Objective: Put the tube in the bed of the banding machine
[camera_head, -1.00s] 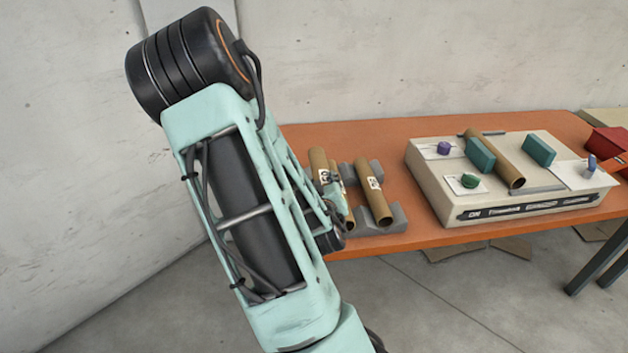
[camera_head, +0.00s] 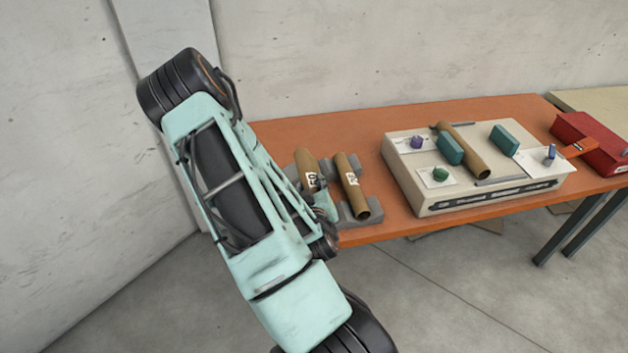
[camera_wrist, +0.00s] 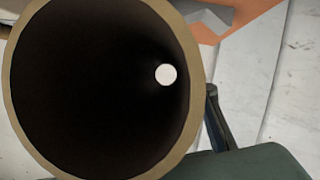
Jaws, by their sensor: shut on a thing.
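My gripper (camera_head: 319,184) is shut on a brown cardboard tube (camera_head: 306,164) with a white label, at the left of the grey cradle (camera_head: 361,213). The held tube's open end (camera_wrist: 198,95) fills much of the wrist view, with a small bright far opening. I cannot tell if the tube touches the cradle. A second labelled tube (camera_head: 350,184) lies in the cradle just right of it. The beige machine (camera_head: 408,181), which looks like the banding machine, stands further right. Another brown tube (camera_head: 466,152) lies across its top between two teal blocks.
The orange table (camera_head: 290,131) has a narrow clear strip between cradle and machine. Knobs and the teal blocks (camera_head: 504,140) rise from the machine's top. A concrete wall is behind.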

